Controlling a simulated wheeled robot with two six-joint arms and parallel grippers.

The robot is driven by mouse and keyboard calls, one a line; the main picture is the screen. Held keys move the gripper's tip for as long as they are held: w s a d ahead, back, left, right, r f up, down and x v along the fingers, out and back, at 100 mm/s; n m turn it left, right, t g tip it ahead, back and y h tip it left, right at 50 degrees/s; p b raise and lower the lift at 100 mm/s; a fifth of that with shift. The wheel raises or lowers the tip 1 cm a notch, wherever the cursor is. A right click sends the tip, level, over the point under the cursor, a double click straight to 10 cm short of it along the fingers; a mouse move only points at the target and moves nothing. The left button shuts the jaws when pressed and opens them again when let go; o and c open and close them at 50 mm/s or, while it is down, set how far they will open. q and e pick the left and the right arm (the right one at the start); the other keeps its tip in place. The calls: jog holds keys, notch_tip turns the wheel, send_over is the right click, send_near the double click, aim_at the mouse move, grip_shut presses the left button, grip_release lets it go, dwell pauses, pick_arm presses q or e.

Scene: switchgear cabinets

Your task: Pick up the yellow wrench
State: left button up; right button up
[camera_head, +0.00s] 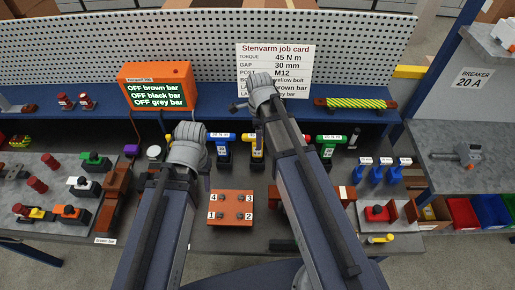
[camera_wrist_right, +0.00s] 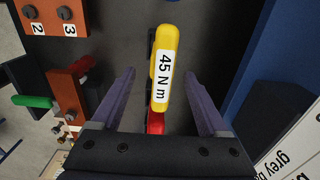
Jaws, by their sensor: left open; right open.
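The yellow wrench (camera_wrist_right: 163,65) carries a white "45 N m" label and has a red part at its lower end in the right wrist view. In the head view only a piece of its yellow body (camera_head: 258,146) shows beside my right arm. My right gripper (camera_wrist_right: 160,73) is open, with one finger on each side of the wrench; neither finger visibly touches it. My left gripper (camera_head: 187,150) is open and empty over the bench left of the blue wrench (camera_head: 221,138); its fingers are hard to make out.
A green wrench (camera_head: 329,140) stands to the right. A brown numbered block (camera_head: 231,208) sits in front. An orange display (camera_head: 155,86) and a job card (camera_head: 290,60) stand at the back. A blue shelf edge (camera_head: 350,115) runs behind the tools.

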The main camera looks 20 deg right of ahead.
jog(key=f+b, duration=0.4)
jog(key=f, duration=0.1)
jog(key=shift+w+a+b, duration=0.25)
jog(key=shift+b, duration=0.15)
jog(key=shift+c, duration=0.3)
grip_shut()
dwell(0.7)
